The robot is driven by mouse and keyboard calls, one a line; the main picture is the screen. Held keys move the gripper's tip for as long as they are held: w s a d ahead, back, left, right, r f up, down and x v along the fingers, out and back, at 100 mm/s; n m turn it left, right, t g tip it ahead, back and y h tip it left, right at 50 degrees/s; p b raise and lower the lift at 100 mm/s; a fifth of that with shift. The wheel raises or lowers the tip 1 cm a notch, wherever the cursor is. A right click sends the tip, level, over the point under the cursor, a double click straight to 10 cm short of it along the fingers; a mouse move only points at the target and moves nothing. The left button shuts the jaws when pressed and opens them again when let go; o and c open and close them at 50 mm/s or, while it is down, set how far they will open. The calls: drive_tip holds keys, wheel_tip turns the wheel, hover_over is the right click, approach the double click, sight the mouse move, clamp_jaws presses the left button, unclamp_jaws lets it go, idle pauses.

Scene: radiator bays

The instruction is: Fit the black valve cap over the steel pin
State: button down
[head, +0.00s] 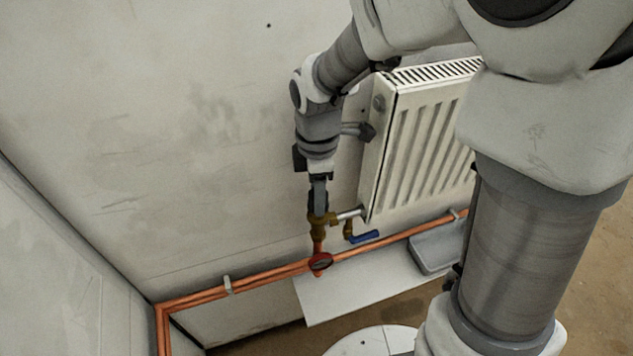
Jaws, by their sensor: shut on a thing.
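My gripper (318,195) points straight down in front of the wall, just left of the radiator. It is shut on the black valve cap (317,204), a small dark shape at the fingertips. The cap is right above the brass valve body (319,226), in line with it. The steel pin is not visible; the cap and fingers hide the top of the valve. I cannot tell whether the cap touches the pin or sits over it.
A white radiator (420,135) stands close on the right. A white board (335,295) and a grey tray (435,252) lie underneath. The left wall area is free.

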drive_tip(key=shift+f+b, duration=0.75)
drive_tip(key=shift+f, duration=0.65)
idle(0.9)
unclamp_jaws()
idle(0.6)
drive_tip(key=shift+r+p, duration=2.35)
drive_tip(key=shift+r, duration=0.3)
drive_tip(key=shift+s, duration=0.1)
